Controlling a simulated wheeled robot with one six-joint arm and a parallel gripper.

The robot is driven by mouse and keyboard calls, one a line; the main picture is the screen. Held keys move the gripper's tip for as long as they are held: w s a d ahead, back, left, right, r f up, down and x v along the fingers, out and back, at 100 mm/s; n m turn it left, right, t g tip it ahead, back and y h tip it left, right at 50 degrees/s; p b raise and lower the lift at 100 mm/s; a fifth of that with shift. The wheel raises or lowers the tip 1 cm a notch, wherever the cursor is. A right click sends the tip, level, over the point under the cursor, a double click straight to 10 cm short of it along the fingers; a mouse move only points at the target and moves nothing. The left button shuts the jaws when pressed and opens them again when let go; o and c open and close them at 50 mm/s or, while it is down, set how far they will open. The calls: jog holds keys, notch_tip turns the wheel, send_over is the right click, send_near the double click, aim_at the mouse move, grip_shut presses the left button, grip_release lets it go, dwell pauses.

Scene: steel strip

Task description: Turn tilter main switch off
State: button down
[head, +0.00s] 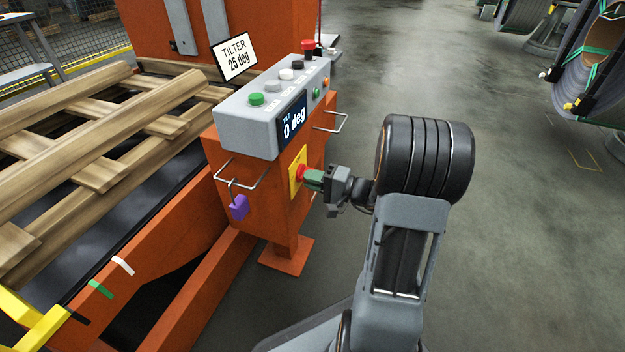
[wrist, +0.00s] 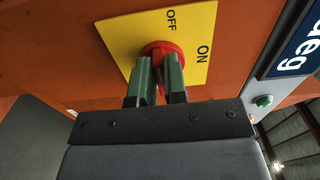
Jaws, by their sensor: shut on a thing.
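The tilter main switch is a red rotary knob (wrist: 158,48) on a yellow plate (wrist: 114,38) marked OFF and ON. It also shows in the head view (head: 300,173), on the side of the orange post below the grey control box. My gripper (head: 313,179) reaches it from the right, and its green fingers (wrist: 159,80) are shut on the knob's handle. In the wrist view, OFF stands above the knob and ON to its right. The fingers hide most of the handle, so I cannot tell exactly which mark it points to.
The control box (head: 240,121) carries several buttons, a red mushroom button (head: 308,47) and a display reading 0 deg. A sign (head: 234,57) reads TILTER 25 deg. Wire handles (head: 331,124) and a purple padlock (head: 239,207) stick out nearby.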

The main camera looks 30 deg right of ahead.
jog(key=c, duration=1.2)
grip_release()
jog(key=shift+o, duration=0.2)
jog(key=p+v, duration=0.3)
jog(key=v, duration=1)
jog(key=shift+s+d+p, duration=0.25)
jog(key=shift+s+p, duration=0.1)
